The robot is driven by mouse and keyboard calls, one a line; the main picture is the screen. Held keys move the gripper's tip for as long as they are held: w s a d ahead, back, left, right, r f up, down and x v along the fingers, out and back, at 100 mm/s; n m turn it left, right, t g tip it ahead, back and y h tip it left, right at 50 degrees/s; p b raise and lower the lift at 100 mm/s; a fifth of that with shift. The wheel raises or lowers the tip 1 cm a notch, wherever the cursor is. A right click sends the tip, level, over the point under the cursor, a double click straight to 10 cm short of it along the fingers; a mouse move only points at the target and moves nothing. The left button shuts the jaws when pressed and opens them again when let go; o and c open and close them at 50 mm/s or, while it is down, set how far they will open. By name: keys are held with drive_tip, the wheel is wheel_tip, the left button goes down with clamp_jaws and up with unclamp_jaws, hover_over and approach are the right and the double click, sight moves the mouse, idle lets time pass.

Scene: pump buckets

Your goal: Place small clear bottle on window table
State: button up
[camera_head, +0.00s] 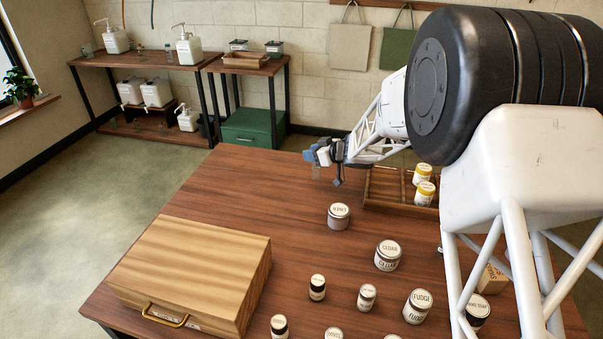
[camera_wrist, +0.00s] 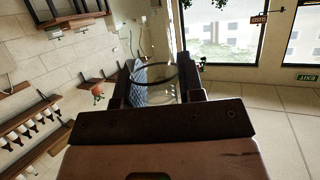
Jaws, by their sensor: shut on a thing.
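My gripper (camera_wrist: 157,88) is shut on a small clear bottle (camera_wrist: 158,76), seen in the wrist view as a see-through shape with a dark round rim between the two dark fingers. In the head view my gripper (camera_head: 322,155) hangs above the far edge of the near brown table; the bottle is too small to make out there. The window table (camera_head: 137,59) stands at the back left, well away from my gripper. White pump jugs (camera_head: 116,42) and small clear containers (camera_head: 169,53) stand on its top.
The near table (camera_head: 215,205) holds a wooden case (camera_head: 190,270), several labelled jars (camera_head: 388,256) and a wooden tray (camera_head: 380,187) with yellow-lidded jars. A second back table (camera_head: 244,66) has a green box (camera_head: 253,127) below. Open floor lies at the left.

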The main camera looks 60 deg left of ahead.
drive_tip(key=shift+f, duration=1.3)
drive_tip(key=shift+f, duration=2.55)
drive_tip(key=shift+f, duration=0.1)
drive_tip(key=o, duration=1)
